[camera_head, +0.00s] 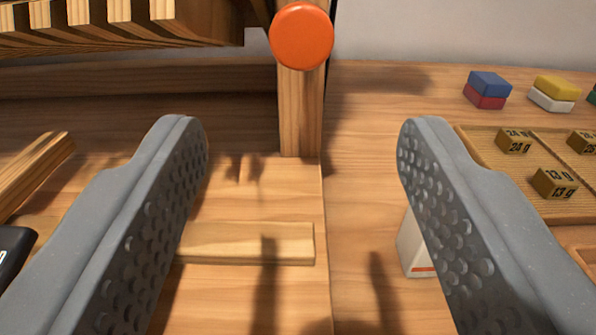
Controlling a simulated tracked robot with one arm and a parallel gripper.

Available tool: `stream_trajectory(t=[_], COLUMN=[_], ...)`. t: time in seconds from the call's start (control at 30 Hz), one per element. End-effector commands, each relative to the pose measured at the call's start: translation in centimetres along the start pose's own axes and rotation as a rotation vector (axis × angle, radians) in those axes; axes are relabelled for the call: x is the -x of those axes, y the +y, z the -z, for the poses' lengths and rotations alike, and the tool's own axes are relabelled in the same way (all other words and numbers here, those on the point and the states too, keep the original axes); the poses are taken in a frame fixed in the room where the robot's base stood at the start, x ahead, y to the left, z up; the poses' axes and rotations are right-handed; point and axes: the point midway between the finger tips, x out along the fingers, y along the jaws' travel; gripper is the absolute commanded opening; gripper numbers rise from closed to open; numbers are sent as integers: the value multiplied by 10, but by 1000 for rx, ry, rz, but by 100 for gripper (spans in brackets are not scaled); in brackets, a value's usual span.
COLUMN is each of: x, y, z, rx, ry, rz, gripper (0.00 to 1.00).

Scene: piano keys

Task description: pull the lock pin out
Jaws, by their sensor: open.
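An orange-red round knob (301,37), which looks like the head of the lock pin, shows at the top centre. It sits in front of an upright wooden post (301,120); its shaft is hidden behind the head. My gripper (302,135) is open and empty. Its two grey dimpled fingers stand wide apart, one on each side of the post. In the picture the knob lies above and between the fingertips, touching neither.
A row of wooden keys (120,30) overhangs at the upper left. A wooden strip (250,243) lies below. A white block (415,245) is partly hidden by the right finger. A tray (500,175) of weight blocks and coloured blocks (487,90) are at right.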

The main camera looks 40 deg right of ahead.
Motion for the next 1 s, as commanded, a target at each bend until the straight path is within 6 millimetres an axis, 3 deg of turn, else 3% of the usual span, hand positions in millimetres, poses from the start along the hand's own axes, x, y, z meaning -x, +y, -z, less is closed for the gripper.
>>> stream_trajectory(t=[0.23,0.77,0.87,1.0], x=[13,14,15,25], y=[0,-3,-19,-60], z=[0,4,21,71], rx=[0,0,1,4], ry=[-2,-1,-2,-13], rz=[0,4,22,70], gripper=[54,54,54,54])
